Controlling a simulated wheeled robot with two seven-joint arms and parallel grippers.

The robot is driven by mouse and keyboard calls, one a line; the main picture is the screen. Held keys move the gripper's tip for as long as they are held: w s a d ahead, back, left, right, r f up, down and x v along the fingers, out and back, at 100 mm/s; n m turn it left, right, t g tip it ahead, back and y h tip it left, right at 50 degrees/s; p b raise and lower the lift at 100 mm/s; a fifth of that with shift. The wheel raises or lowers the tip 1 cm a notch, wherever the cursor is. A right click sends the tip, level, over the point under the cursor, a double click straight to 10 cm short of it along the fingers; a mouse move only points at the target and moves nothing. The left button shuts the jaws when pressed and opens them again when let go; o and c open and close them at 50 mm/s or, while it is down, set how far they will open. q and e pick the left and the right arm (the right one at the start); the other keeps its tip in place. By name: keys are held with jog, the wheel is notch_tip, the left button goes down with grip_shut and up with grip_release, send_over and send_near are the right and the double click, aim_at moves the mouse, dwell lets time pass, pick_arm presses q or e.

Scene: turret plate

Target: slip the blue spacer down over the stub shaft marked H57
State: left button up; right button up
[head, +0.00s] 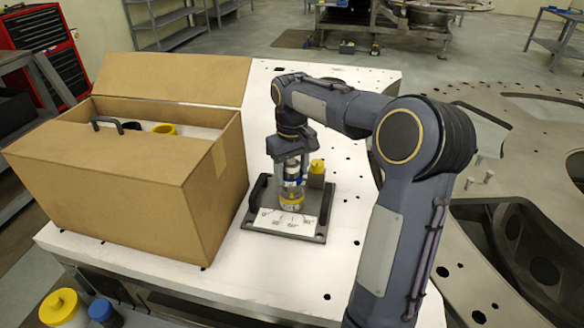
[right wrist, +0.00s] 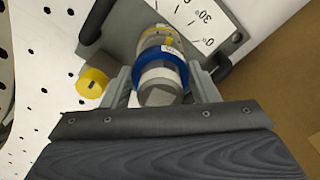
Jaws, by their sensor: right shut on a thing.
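The blue spacer (right wrist: 166,70) is a blue ring between the fingers of my right gripper (right wrist: 160,84); it also shows in the head view (head: 294,182). My right gripper (head: 291,172) is shut on it from above, over the dark fixture plate (head: 271,232). A grey and white cylindrical end (right wrist: 159,90) shows inside the ring, nearer the wrist camera. A yellow-banded upright post (head: 291,201) stands directly below, in line with the spacer. The ring appears around this column, but its depth on the shaft cannot be told. No H57 mark is legible. My left gripper is out of view.
A yellow-capped post (head: 317,167) stands close beside the gripper. The plate has a white angle scale (head: 285,222) and dark handles (right wrist: 237,58). An open cardboard box (head: 150,190) stands left on the white table (head: 240,275). Table in front of the plate is clear.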

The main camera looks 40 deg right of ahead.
jog(key=shift+f+b, duration=0.6)
jog(key=shift+f, duration=0.6)
jog(key=o, duration=1.1)
jog(key=shift+c, duration=0.2)
notch_tip(320, 180, up, 8)
jog(key=shift+f, duration=0.15)
